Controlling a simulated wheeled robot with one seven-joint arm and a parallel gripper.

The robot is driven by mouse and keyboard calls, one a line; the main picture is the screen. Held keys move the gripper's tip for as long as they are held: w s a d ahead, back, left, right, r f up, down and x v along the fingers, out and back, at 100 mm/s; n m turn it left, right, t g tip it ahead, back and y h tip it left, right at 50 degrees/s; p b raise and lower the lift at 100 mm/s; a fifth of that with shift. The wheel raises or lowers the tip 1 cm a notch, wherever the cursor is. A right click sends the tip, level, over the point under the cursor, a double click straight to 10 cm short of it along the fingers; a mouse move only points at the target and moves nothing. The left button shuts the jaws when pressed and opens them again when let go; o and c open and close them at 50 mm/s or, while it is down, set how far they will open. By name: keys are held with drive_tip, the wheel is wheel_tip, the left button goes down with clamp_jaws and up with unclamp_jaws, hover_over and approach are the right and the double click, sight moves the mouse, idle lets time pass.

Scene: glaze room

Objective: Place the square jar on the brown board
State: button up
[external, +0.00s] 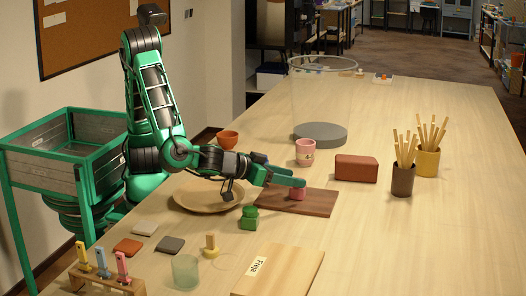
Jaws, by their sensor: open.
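The brown board (323,203) lies flat on the table in front of my gripper. A small pink-red jar (298,195) stands on it, near the board's middle; its shape is partly hidden by my gripper. My gripper (296,178) is open, its green fingers reaching right at the top of this jar. I cannot tell if they touch it. A small green lidded jar (249,219) stands on the table just left of the board. I cannot tell for certain which of the two jars is the square one.
A round tan plate (200,200) lies under my arm. A pink cup (305,153) and a red-brown block (356,169) stand behind the board. A pale labelled board (285,273) lies in front. The table's right side is clear.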

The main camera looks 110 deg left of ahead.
drive_tip(key=shift+v, duration=2.25)
